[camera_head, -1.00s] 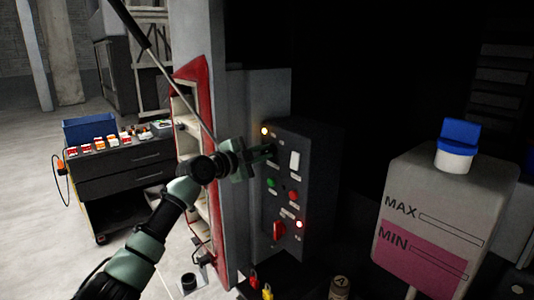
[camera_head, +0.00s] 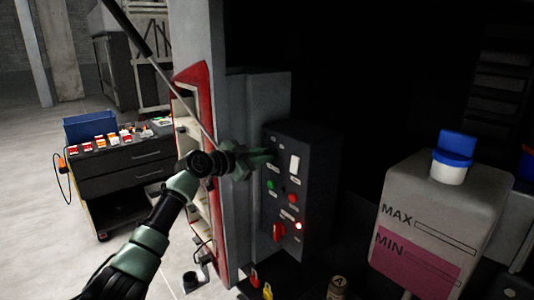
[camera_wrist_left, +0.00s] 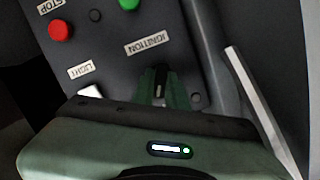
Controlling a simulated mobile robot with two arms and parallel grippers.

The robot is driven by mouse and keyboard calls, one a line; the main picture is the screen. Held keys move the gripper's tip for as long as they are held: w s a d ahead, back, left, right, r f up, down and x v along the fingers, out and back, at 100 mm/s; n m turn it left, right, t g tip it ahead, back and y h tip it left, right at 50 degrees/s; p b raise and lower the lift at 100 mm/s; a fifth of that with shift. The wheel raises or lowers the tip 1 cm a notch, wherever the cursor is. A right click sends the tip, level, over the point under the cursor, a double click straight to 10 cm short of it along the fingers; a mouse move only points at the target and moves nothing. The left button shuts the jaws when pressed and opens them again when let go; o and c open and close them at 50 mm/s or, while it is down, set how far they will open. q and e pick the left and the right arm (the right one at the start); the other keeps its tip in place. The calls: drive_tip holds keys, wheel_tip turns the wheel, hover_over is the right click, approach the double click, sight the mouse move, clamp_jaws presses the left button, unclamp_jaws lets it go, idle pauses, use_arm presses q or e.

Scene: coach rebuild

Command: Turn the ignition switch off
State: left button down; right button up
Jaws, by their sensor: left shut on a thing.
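The dark control panel (camera_head: 299,166) stands at the centre of the head view. My left gripper (camera_head: 265,157) is at its upper left, shut on the ignition switch, which the fingers mostly hide. In the left wrist view the fingers (camera_wrist_left: 163,90) close around the switch's knob (camera_wrist_left: 160,87), beside the upside-down IGNITION label (camera_wrist_left: 148,43). The small round lamp (camera_wrist_left: 196,97) beside the switch is dark. My right gripper is not in view.
A washer bottle (camera_head: 440,215) stands at right. A tool cart (camera_head: 120,175) is at left.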

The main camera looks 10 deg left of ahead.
use_arm(q)
drive_tip(key=shift+r, duration=0.1)
drive_tip(key=n+p, duration=0.1)
drive_tip(key=n, duration=0.1)
drive_tip(key=shift+r+n+g+h, duration=0.1)
drive_tip(key=shift+n+g+h, duration=0.2)
drive_tip(key=shift+n+g+h+p, duration=0.3)
drive_tip(key=shift+n+h, duration=0.1)
drive_tip(key=shift+n, duration=0.8)
drive_tip(key=c, duration=1.2)
unclamp_jaws()
drive_tip(key=shift+w, duration=0.1)
drive_tip(key=shift+c, duration=0.2)
drive_tip(key=f+v, duration=0.1)
drive_tip(key=v, duration=0.8)
drive_tip(key=shift+f, duration=0.55)
